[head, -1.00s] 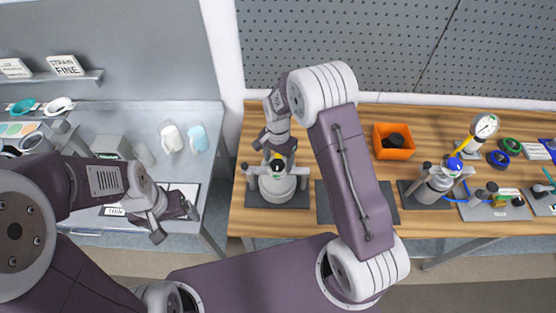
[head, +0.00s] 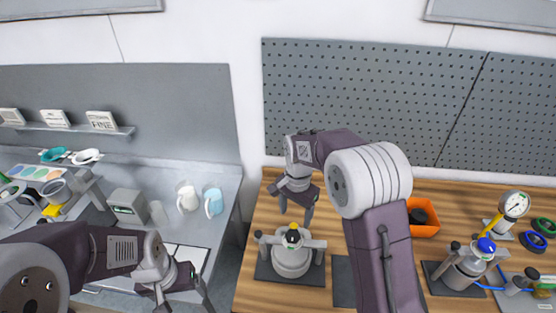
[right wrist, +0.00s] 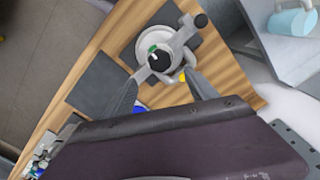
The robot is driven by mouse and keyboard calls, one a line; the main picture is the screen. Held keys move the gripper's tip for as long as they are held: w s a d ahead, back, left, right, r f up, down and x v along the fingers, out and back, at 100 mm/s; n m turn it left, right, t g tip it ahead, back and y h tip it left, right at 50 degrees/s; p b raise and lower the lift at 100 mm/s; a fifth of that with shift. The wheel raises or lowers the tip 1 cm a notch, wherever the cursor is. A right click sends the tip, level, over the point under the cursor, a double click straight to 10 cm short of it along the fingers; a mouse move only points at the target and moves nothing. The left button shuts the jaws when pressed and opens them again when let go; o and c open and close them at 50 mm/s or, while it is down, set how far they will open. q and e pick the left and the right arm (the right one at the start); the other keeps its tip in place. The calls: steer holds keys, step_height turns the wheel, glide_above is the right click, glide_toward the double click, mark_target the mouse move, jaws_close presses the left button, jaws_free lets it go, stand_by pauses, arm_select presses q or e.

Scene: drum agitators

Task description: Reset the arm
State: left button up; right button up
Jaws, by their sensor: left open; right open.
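A light grey drum-like device (head: 291,262) with a crossbar and a black-topped centre knob (head: 292,237) stands on a dark mat on the wooden bench. It also shows in the right wrist view (right wrist: 152,42), where the knob has a green mark. My right gripper (head: 297,212) is open and empty, above and behind the device in the head view. Its two spread fingers show in the right wrist view (right wrist: 165,88), with the device beyond them. My left gripper (head: 182,298) is open over the grey table at the left, with nothing seen between its fingers.
A white mug (head: 187,198) and a light blue mug (head: 213,201) stand on the left table. A gap separates the table and bench.

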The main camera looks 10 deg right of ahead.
steer(key=f+b, duration=0.1)
steer(key=b, duration=0.1)
steer(key=d+f+b, duration=0.1)
steer(key=b, duration=0.2)
steer(key=shift+s+d+f+t, duration=0.1)
steer(key=shift+s+d+t, duration=0.05)
steer(key=shift+s+t, duration=0.2)
steer(key=s+d+f+n+b, duration=0.1)
steer(key=s+f+n+b, duration=0.2)
steer(key=s, duration=0.5)
steer(key=s+d+f+n+b, duration=0.1)
steer(key=s+f+n+b, duration=0.2)
steer(key=s+f+n, duration=0.3)
step_height(320, 180, down, 3)
steer(key=shift+s+d+r, duration=0.2)
steer(key=shift+s+d, duration=0.2)
steer(key=shift+s, duration=0.75)
steer(key=shift+s+t, duration=0.1)
steer(key=shift+t, duration=0.15)
